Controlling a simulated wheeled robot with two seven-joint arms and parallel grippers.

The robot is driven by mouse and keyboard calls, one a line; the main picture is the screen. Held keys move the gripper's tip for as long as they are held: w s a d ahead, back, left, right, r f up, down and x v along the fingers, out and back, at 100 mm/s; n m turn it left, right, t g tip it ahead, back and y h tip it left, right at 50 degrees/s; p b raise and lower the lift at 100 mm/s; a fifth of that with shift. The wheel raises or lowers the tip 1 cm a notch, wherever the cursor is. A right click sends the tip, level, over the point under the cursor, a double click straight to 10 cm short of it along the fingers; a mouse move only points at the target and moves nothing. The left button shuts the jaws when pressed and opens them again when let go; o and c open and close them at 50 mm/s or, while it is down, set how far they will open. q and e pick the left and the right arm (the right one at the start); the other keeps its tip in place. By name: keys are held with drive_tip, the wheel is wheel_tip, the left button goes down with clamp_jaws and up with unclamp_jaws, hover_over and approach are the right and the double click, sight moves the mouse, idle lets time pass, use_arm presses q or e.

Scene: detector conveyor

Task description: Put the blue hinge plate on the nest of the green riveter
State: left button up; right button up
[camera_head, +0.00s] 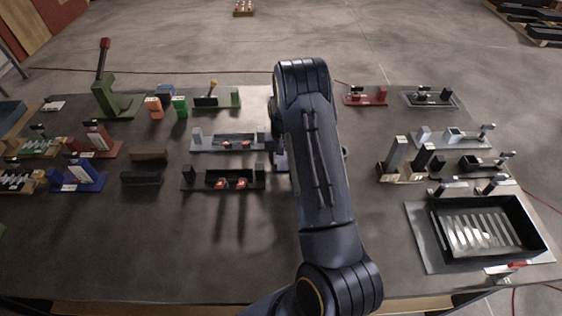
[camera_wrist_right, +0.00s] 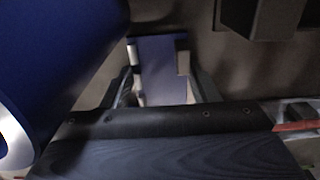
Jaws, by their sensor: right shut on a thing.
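A blue hinge plate (camera_wrist_right: 162,68) with pale notched edges sits between the fingers of my right gripper (camera_wrist_right: 164,92) in the right wrist view. The gripper is shut on it. In the head view my right arm reaches up the middle of the table and hides most of the gripper and the plate. The green riveter (camera_head: 106,94) stands upright at the back left of the table, with a raised lever and red handle (camera_head: 104,48). My gripper is well to its right. Its nest is too small to make out. My left gripper is not in view.
Orange (camera_head: 154,107) and green blocks (camera_head: 180,106) and a green-based clamp (camera_head: 230,98) stand right of the riveter. A black tray (camera_head: 437,215) is at the right. The table's front middle (camera_head: 150,245) is clear.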

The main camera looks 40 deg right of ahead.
sight(282, 162)
drive_tip(key=shift+r, duration=0.15)
drive_tip(key=shift+r+p, duration=0.4)
drive_tip(key=shift+r, duration=0.2)
wheel_tip(282, 162, up, 4)
drive_tip(key=shift+r+p, duration=0.1)
drive_tip(key=shift+p, duration=0.7)
wheel_tip(282, 162, up, 12)
drive_tip(key=shift+r, duration=0.25)
